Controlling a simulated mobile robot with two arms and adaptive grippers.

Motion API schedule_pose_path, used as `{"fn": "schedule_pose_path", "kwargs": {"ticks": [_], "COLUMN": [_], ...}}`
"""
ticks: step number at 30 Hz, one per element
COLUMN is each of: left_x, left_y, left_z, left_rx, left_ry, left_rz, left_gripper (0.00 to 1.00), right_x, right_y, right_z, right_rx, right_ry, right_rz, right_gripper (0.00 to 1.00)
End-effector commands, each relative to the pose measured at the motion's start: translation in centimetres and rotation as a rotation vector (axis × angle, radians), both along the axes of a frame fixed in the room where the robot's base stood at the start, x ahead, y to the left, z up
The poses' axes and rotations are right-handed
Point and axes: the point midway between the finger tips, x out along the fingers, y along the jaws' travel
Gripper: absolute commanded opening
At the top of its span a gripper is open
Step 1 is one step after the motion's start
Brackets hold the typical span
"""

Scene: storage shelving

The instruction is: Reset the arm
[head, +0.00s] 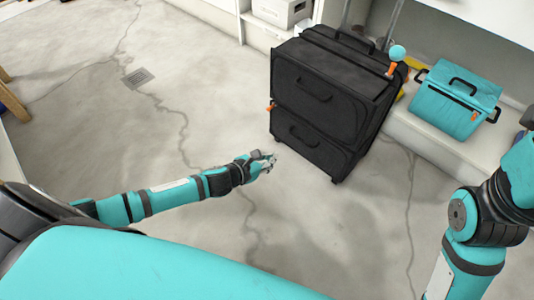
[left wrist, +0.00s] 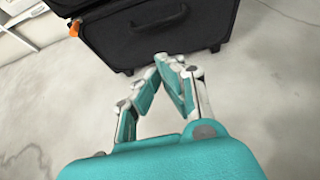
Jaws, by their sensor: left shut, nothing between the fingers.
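My left gripper (head: 264,161) is at the end of my left arm, which reaches in from the left over the concrete floor. It is shut and empty, and its closed fingers (left wrist: 165,72) also show in the left wrist view. In the head view it is to the lower left of a black suitcase (head: 315,100). In the left wrist view the suitcase's lower part (left wrist: 160,45) shows beyond the fingertips; I cannot tell the exact gap. My right arm shows at the right edge, but its gripper is out of view.
A teal bag (head: 455,98) with black handles sits on a low pale ledge (head: 425,130) at the right. A white box (head: 281,12) stands on a shelf at the back. A drain grate (head: 138,78) is in the floor. The floor left of the suitcase is clear.

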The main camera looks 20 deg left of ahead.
Motion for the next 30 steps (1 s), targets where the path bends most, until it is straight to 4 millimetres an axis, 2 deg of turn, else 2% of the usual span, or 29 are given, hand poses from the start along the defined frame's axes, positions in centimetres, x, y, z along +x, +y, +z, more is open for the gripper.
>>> {"fn": "schedule_pose_path", "kwargs": {"ticks": [10,14,17,19,22,23,24,26,27,29,30], "left_x": [-0.7,-1.2,-2.0,-2.9,-4.4,-5.0,-5.7,-6.9,-7.8,-9.2,-10.2], "left_y": [-0.1,-3.2,-7.7,-10.9,-14.5,-15.2,-16.0,-16.8,-16.9,-16.7,-16.3], "left_z": [0.7,3.0,7.2,11.4,18.2,20.3,23.2,27.7,30.6,35.0,37.8], "left_rx": [-0.016,-0.188,-0.477,-0.731,-1.106,-1.217,-1.363,-1.58,-1.719,-1.921,-2.047], "left_ry": [-0.001,0.003,0.019,0.045,0.098,0.119,0.148,0.198,0.235,0.297,0.339], "left_rz": [-0.001,0.002,0.0,-0.01,-0.041,-0.056,-0.08,-0.128,-0.169,-0.242,-0.302], "left_gripper": [0.0,0.0,0.0,0.0,0.0,0.0,0.0,0.0,0.0,0.0,0.0], "right_x": [0.2,0.4,0.6,0.7,0.9,0.9,1.0,1.0,1.0,0.9,0.9], "right_y": [0.0,-0.1,-0.1,-0.2,-0.2,-0.3,-0.3,-0.4,-0.4,-0.4,-0.5], "right_z": [-0.3,-0.3,-0.5,-0.7,-1.1,-1.2,-1.4,-1.6,-1.8,-2.0,-2.2], "right_rx": [0.001,0.002,0.003,0.005,0.006,0.008,0.009,0.011,0.011,0.013,0.014], "right_ry": [0.017,0.031,0.054,0.073,0.102,0.111,0.123,0.139,0.152,0.168,0.181], "right_rz": [0.001,0.002,0.003,0.004,0.006,0.006,0.006,0.007,0.008,0.009,0.009], "right_gripper": [0.4,0.4,0.4,0.4,0.4,0.4,0.4,0.4,0.4,0.4,0.4]}}
